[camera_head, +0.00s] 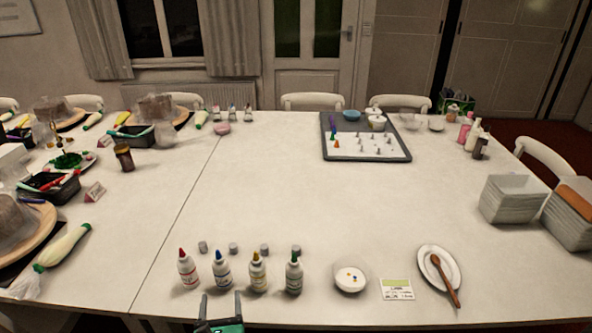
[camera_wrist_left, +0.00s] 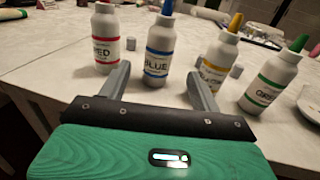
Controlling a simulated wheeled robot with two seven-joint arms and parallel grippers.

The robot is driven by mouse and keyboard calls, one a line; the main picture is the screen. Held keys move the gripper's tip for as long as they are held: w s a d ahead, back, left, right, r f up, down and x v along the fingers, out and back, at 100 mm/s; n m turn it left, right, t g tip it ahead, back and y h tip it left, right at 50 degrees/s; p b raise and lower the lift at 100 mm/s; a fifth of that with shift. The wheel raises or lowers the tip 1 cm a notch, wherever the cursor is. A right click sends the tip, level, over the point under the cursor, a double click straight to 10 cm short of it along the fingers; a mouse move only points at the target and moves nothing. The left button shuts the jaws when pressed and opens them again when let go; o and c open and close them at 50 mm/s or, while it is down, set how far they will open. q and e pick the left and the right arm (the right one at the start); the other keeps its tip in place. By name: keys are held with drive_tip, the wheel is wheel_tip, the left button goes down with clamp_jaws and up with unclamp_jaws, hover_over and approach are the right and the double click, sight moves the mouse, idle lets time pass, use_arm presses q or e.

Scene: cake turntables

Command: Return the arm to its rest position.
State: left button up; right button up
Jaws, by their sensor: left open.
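My left gripper (camera_head: 221,307) is at the front edge of the white table, low in the head view. In the left wrist view its two fingers (camera_wrist_left: 155,82) are apart with nothing between them. Beyond the fingers stand upright bottles: a red-capped one (camera_head: 187,269), a blue-capped one (camera_head: 222,270), a yellow-capped one (camera_head: 257,272) and a green-capped one (camera_head: 294,273). The left wrist view shows the blue-capped bottle (camera_wrist_left: 160,50) beyond the gap between the fingers. The yellow-capped bottle (camera_wrist_left: 217,60) is partly behind the right finger. My right gripper is not in view.
Small grey caps (camera_head: 234,249) lie behind the bottles. A white bowl (camera_head: 350,279), a card (camera_head: 397,289) and a plate with a wooden spoon (camera_head: 440,268) are to the right. A grey tray (camera_head: 403,151) is farther back. The table's middle is clear.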

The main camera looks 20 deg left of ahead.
use_arm(q)
drive_tip(key=shift+s+a+n+g+y, duration=0.15)
drive_tip(key=shift+s+n+g, duration=0.1)
drive_tip(key=shift+n, duration=0.3)
drive_tip(key=shift+s+a+n+g+y, duration=0.15)
drive_tip(key=shift+n+g, duration=0.1)
drive_tip(key=shift+n, duration=0.3)
drive_tip(key=s+f+n+g+h, duration=0.25)
drive_tip(key=s+n+g, duration=0.6)
drive_tip(key=n, duration=0.85)
drive_tip(key=s+d+n+g+h, duration=0.3)
drive_tip(key=s+d+n+h, duration=0.3)
drive_tip(key=s+d+n, duration=0.4)
wheel_tip(320, 180, down, 29)
drive_tip(key=s+g+p, duration=0.2)
drive_tip(key=s+a+f, duration=0.2)
drive_tip(key=s+f, duration=0.7)
drive_tip(key=s+a+f+p, duration=0.1)
drive_tip(key=s+a+f, duration=0.1)
drive_tip(key=s+f, duration=0.7)
drive_tip(key=shift+s+m+g, duration=0.3)
drive_tip(key=shift+s+g, duration=0.15)
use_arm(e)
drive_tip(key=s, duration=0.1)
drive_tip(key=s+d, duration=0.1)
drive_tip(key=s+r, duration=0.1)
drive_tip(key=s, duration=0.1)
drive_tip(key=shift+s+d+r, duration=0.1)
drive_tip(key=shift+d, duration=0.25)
